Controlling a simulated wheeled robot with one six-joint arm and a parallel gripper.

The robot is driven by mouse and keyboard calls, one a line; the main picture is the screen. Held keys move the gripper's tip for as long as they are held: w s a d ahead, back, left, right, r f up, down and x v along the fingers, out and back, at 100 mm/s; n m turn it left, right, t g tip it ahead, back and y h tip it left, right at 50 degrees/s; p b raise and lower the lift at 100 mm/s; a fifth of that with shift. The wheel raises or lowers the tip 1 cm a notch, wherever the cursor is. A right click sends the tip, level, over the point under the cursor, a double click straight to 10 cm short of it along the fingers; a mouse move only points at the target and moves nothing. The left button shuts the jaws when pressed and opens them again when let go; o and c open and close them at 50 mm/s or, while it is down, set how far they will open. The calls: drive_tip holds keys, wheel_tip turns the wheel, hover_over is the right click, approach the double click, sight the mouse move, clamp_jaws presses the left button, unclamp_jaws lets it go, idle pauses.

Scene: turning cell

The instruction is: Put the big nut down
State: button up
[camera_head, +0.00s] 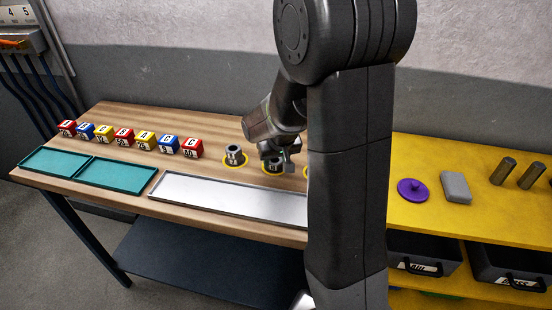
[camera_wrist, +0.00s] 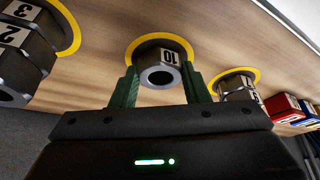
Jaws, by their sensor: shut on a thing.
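My gripper (camera_wrist: 162,88) is shut on a grey nut (camera_wrist: 160,62) with a white label reading 10, which I take for the big nut. Its green fingers lie on either side of the nut. The nut is over or in the middle yellow ring (camera_wrist: 131,50); I cannot tell whether it touches the bench. In the head view, my gripper (camera_head: 278,158) is low over the bench with the nut (camera_head: 274,165) under it, partly hidden. Another grey nut (camera_head: 235,156) stands in the ring to the left.
In the wrist view, labelled grey parts stand in rings at left (camera_wrist: 28,50) and right (camera_wrist: 238,88). Coloured lettered blocks (camera_head: 145,140) line the wooden bench (camera_head: 140,118). Teal trays (camera_head: 115,175) and a long metal tray (camera_head: 230,202) lie in front. A yellow table (camera_head: 425,165) is at right.

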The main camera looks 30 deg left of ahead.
drive_tip(key=o, duration=0.7)
drive_tip(key=shift+f, duration=0.2)
drive_tip(key=shift+c, duration=0.2)
drive_tip(key=o, duration=0.4)
drive_tip(key=shift+o, duration=0.2)
drive_tip(key=shift+r, duration=0.15)
drive_tip(key=shift+d+r, duration=0.1)
drive_tip(key=shift+r, duration=0.4)
drive_tip(key=v, duration=1.1)
drive_tip(key=shift+s, duration=0.15)
